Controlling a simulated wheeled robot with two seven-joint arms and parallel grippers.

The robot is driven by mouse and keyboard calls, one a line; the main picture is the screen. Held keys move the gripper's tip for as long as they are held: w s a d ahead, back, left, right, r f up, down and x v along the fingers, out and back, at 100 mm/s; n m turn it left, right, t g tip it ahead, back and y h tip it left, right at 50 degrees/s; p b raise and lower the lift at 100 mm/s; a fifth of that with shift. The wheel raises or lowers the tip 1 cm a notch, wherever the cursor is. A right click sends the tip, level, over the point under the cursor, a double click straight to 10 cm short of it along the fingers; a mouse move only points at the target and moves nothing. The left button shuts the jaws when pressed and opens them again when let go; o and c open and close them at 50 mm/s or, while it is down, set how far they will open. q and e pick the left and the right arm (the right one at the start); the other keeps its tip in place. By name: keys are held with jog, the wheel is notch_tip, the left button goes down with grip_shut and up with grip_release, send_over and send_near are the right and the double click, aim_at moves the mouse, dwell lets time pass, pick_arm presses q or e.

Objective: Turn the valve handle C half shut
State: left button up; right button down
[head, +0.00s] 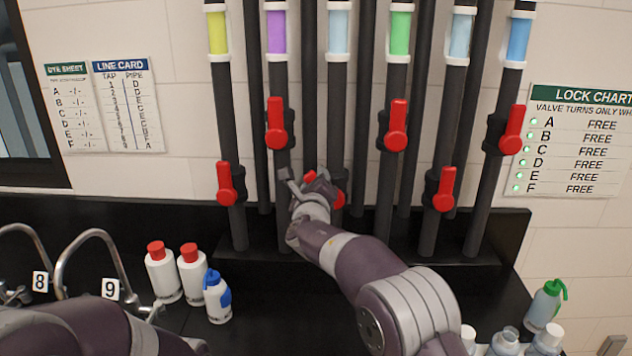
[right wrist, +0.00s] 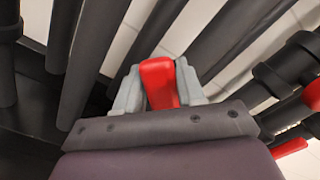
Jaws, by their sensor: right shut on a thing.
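My right gripper (head: 308,184) is at the third pipe (head: 338,80) from the left, in the lower row of valves. In the right wrist view its two grey fingers (right wrist: 158,78) close around a red valve handle (right wrist: 160,82). The handle looks tilted up-left from the pipe line, but the exact angle is hidden. No letter shows on the valve. My left gripper is out of the head view; only part of my left arm shows.
Similar red handles stand near upright on neighbouring pipes, at the purple (head: 277,124), green (head: 397,126) and yellow (head: 226,184) lines. The lock chart (head: 580,140) lists A to F as FREE with green lights. Bottles (head: 163,272) and taps (head: 95,250) stand at left.

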jog(key=c, duration=0.8)
grip_release()
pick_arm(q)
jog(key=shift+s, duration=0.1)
pick_arm(e)
jog(key=shift+o, duration=0.2)
jog(key=shift+s+a, duration=0.1)
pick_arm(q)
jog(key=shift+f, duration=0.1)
pick_arm(e)
jog(key=shift+s, duration=0.1)
pick_arm(q)
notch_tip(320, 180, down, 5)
jog(key=b, duration=0.5)
pick_arm(e)
jog(key=s, duration=1.2)
jog(key=shift+s, duration=0.3)
